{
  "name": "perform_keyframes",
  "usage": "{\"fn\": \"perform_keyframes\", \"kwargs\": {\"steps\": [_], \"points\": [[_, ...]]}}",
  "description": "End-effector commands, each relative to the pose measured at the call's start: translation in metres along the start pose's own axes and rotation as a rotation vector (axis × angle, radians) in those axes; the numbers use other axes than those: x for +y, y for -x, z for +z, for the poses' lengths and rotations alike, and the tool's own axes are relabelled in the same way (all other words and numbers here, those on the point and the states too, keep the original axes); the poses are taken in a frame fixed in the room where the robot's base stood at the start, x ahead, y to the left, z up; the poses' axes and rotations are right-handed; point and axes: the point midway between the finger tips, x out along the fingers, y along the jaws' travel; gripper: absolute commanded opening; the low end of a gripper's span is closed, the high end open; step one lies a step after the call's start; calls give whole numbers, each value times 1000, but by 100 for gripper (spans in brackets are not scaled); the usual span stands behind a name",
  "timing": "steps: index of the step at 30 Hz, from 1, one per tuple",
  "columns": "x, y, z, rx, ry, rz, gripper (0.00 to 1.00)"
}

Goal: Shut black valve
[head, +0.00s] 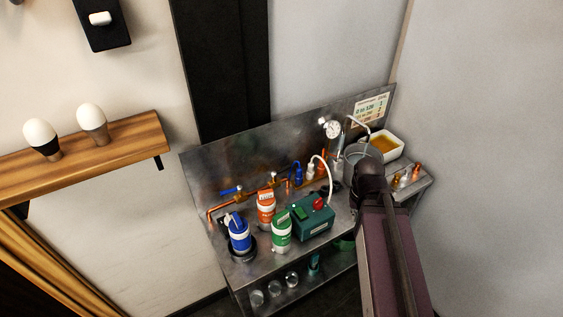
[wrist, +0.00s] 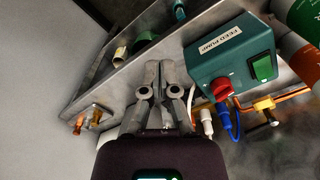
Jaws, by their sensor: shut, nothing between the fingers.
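I cannot make out a black valve for certain in either view. A small dark shape (head: 335,187) lies on the bench just right of the green feed pump box in the head view, too small to tell. My gripper (wrist: 161,80) is shut and empty in the wrist view, over the metal bench beside the feed pump box (wrist: 232,55). In the head view my own arm hides the gripper and part of the bench's right side.
The green feed pump box (head: 312,219) has a red knob. Blue (head: 239,236), orange (head: 266,207) and green (head: 282,234) canisters stand left of it.

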Motion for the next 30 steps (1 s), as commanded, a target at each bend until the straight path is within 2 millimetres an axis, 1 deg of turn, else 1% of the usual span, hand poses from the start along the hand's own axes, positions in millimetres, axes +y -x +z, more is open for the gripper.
{"fn": "perform_keyframes", "kwargs": {"steps": [7,11,14,17,18,20,21,23,24,27,30], "points": [[-1,0,-1,1,2,0,0],[-7,3,-15,15,30,-6,0],[-20,8,-38,40,79,-17,0],[-38,14,-72,81,161,-31,0],[-49,18,-87,99,197,-39,0],[-68,23,-112,131,256,-51,0],[-81,27,-128,155,298,-58,0],[-102,32,-152,189,359,-69,0],[-117,36,-167,212,400,-77,0],[-151,44,-199,264,489,-91,0],[-178,51,-221,305,557,-102,0]]}}
